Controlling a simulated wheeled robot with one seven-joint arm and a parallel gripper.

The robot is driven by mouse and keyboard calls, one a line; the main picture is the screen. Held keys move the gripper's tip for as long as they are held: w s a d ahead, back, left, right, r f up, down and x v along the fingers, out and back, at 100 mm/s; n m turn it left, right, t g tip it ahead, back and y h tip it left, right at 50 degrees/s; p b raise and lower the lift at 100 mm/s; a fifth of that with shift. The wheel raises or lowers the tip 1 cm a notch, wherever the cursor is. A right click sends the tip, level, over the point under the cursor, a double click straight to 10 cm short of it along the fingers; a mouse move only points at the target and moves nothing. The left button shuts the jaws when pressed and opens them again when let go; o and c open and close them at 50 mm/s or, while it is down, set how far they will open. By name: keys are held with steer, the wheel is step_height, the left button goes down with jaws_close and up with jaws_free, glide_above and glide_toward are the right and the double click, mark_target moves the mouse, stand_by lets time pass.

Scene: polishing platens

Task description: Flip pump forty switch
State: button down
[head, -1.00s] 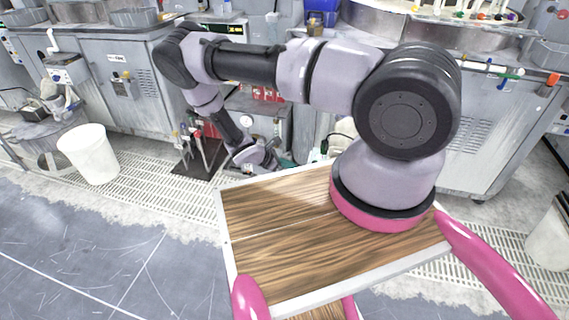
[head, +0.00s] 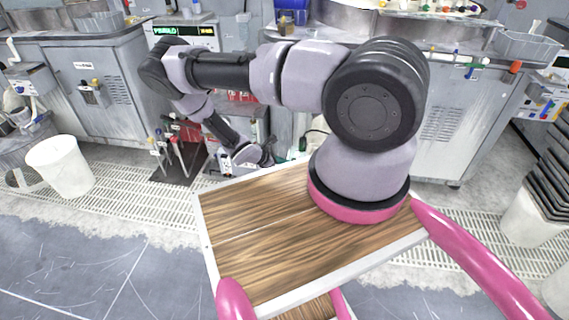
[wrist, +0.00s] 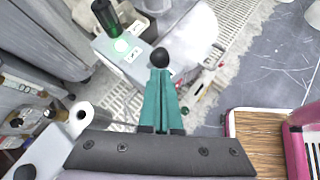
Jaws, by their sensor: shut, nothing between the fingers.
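My gripper (wrist: 160,92) shows in the wrist view as teal fingers closed together, with nothing seen between them. A round black knob (wrist: 160,57) appears right at the fingertips; I cannot tell whether they touch it. In the head view my wrist is low behind the wooden board, and the fingers are hardly visible.
A white bucket (head: 60,167) stands on the floor at left. A dark stand with upright rods (head: 175,158) is left of my wrist. Grey machine cabinets (head: 110,80) line the back. Stacked dark trays (head: 550,180) are at right. Floor grating (head: 130,200) runs before the cabinets.

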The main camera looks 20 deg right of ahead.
steer(key=shift+w+d+r, duration=0.1)
steer(key=shift+w+r, duration=0.1)
steer(key=shift+w+d+r+n+g+y, duration=0.3)
steer(key=shift+w+g+y, duration=0.05)
steer(key=shift+g+y, duration=0.25)
steer(key=shift+w+d+r+g+y, duration=0.3)
steer(key=shift+w+d+g+y, duration=0.1)
steer(key=shift+w+g+y, duration=0.15)
steer(key=g, duration=0.1)
steer(key=w+d+n+y, duration=0.1)
steer(key=w+g+y, duration=0.1)
steer(key=shift+w+d+r+n+g, duration=0.2)
steer(key=shift+d+r+n+g, duration=0.05)
steer(key=shift+n+g, duration=0.15)
steer(key=shift+w+d, duration=0.2)
steer(key=shift+w, duration=0.2)
steer(key=shift+w+d+f, duration=0.15)
steer(key=shift+w+d, duration=0.45)
steer(key=shift+w, duration=0.1)
